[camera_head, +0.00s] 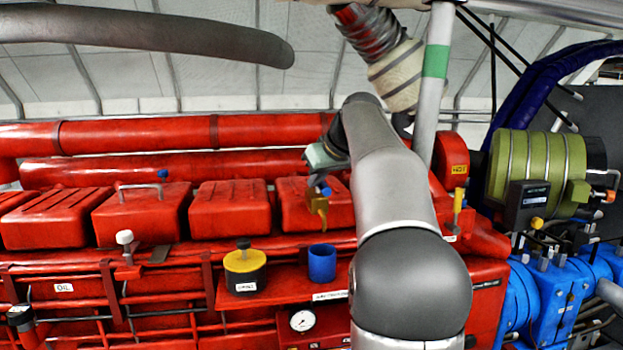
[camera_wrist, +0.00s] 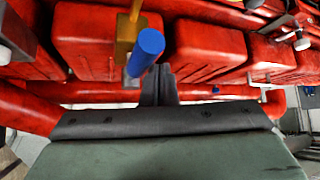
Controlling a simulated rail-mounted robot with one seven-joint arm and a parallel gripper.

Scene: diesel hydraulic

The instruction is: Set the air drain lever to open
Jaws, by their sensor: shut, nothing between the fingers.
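A brass valve (camera_head: 318,203) with a small blue-tipped lever (camera_head: 327,191) stands in front of the red engine covers, right of centre in the head view. I take this as the air drain lever; no readable label sits on it. In the wrist view the brass body (camera_wrist: 127,32) is at the top, with the blue lever end (camera_wrist: 146,46) large in front of it. My gripper (camera_wrist: 159,84) is shut and empty, its dark fingers just beside and below the blue end. I cannot tell whether they touch. In the head view my gripper (camera_head: 322,178) is mostly hidden by its own housing.
Red covers (camera_head: 230,208) line the engine behind. A yellow-topped container (camera_head: 244,270) and a blue cup (camera_head: 322,263) stand on the red shelf below. A yellow-handled lever (camera_head: 458,200) is right of my arm. A white-knobbed lever (camera_head: 125,240) is at left.

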